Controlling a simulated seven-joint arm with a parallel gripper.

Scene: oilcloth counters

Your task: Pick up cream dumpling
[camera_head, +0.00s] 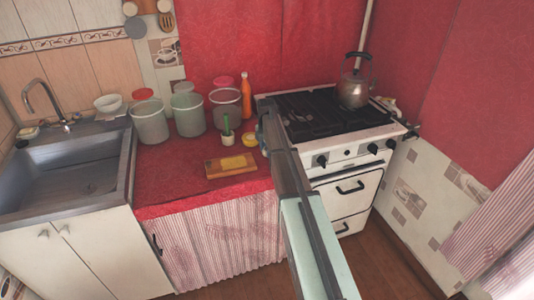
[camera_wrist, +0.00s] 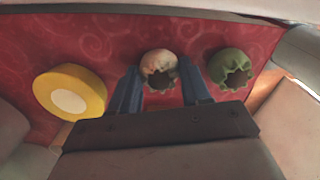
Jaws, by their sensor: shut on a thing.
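The cream dumpling (camera_wrist: 157,62), pale with a brownish tint and a scalloped dark opening, shows in the wrist view. My gripper (camera_wrist: 160,78) is shut on it, with one blue finger on each side. A green dumpling (camera_wrist: 230,65) of the same shape lies just to the right, outside the fingers. In the head view my arm crosses in front of the counter's right end, and the cream dumpling cannot be made out there.
A yellow round dish (camera_wrist: 92,88) with a pale centre lies left of my gripper. On the red counter (camera_head: 175,160) are a wooden board (camera_head: 213,172), several pots and an orange bottle (camera_head: 246,95). A stove (camera_head: 345,150) with a kettle (camera_head: 354,92) stands right, a sink (camera_head: 65,180) left.

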